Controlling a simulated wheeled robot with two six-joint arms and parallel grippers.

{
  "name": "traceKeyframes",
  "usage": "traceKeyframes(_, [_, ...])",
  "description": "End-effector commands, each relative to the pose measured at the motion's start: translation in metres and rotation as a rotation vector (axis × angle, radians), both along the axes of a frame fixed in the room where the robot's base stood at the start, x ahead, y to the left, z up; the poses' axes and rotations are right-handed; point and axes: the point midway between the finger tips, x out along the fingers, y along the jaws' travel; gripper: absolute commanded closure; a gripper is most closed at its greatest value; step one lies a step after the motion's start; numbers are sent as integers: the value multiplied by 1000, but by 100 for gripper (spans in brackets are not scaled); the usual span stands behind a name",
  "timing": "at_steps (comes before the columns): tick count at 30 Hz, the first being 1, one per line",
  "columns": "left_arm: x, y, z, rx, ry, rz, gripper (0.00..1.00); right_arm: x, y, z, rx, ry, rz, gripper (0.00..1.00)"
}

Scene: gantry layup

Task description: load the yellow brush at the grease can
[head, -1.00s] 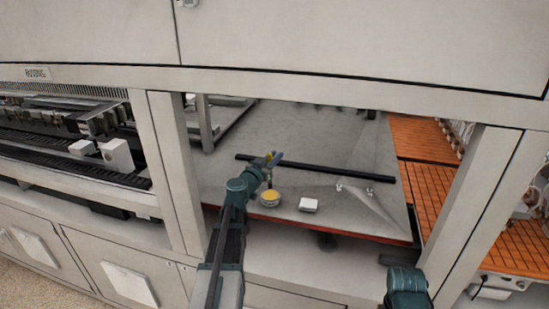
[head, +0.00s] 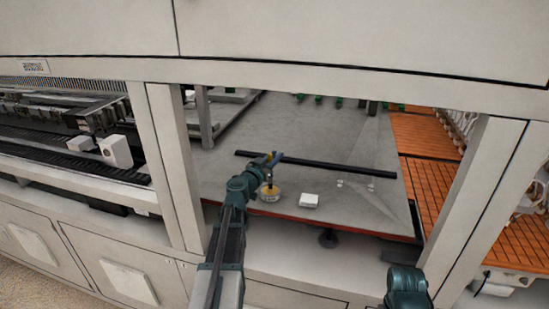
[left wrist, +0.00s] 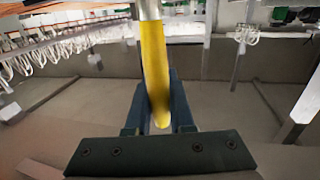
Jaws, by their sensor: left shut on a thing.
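My left gripper (head: 270,160) is shut on the yellow brush (left wrist: 154,60). In the left wrist view the yellow handle runs between the two dark fingers, with a metal collar at the top of the picture. In the head view the brush hangs down over the grease can (head: 270,196), a small round pale tin on the near part of the grey table. The lower end of the brush overlaps the can's opening; I cannot tell whether the bristles touch the grease. The can does not show clearly in the left wrist view.
A small white block (head: 309,201) lies just right of the can. A long black bar (head: 318,164) lies across the grey table (head: 350,215) behind the can. Frame posts (head: 172,165) stand at both sides of the opening. Orange slatted panels (head: 430,185) lie to the right.

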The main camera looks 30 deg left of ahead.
Motion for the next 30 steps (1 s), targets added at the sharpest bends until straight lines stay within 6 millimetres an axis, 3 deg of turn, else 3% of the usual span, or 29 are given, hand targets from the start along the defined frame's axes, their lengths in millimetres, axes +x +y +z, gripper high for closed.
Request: traceKeyframes(30, [0,0,-11,0,0,0,100,0,0,-11,0,0,0,50])
